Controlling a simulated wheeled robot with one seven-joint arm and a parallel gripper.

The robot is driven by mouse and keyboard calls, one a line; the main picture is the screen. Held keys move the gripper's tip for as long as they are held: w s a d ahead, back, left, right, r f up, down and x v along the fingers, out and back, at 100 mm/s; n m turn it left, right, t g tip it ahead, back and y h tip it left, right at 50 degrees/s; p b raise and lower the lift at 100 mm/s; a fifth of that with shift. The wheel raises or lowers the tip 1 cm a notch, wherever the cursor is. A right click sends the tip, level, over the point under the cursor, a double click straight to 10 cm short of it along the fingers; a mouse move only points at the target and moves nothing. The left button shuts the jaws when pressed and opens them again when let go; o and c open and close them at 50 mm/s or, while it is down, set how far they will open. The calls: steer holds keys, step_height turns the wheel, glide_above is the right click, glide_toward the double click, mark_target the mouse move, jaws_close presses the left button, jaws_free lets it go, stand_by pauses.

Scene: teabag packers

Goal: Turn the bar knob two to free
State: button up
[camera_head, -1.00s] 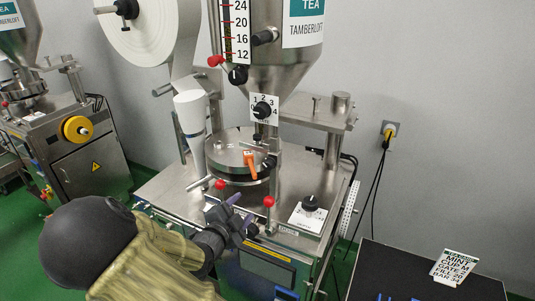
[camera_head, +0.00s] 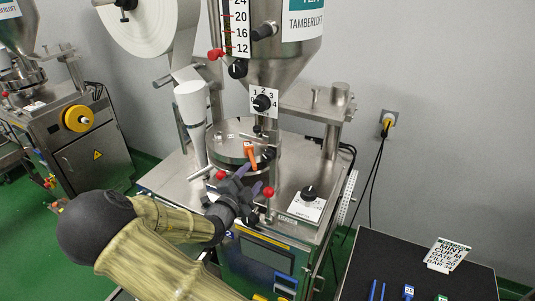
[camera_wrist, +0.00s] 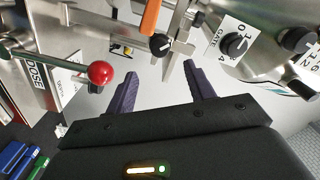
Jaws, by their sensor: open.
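My gripper (camera_head: 252,181) is open and empty, in front of the steel machine, just below the round drum. In the wrist view its two purple fingers (camera_wrist: 160,72) stand apart, with a small black knob with a white line (camera_wrist: 160,43) beyond the gap. The head view shows a black knob (camera_head: 268,153) beside the orange lever (camera_head: 251,155). Another black knob (camera_head: 310,192) sits on a white plate at the machine's right. I cannot read a label that names the bar knob. A gate knob (camera_wrist: 234,44) has a numbered dial; it also shows in the head view (camera_head: 262,103).
Red ball levers (camera_head: 268,192) stand close to my gripper; one (camera_wrist: 100,72) is near the left finger in the wrist view. A dark table (camera_head: 400,270) at lower right holds a text card (camera_head: 448,254) and small coloured items. A second machine (camera_head: 75,140) stands at left.

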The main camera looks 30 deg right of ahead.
mark_target(267, 159)
steer(key=p+x, duration=0.4)
steer(key=x, duration=0.6)
steer(key=shift+w+d+r+p, duration=0.1)
steer(key=shift+d+r+p, duration=0.05)
steer(key=shift+p, duration=0.15)
steer(key=shift+w+d, duration=0.35)
steer(key=shift+d, duration=0.1)
steer(key=c, duration=1)
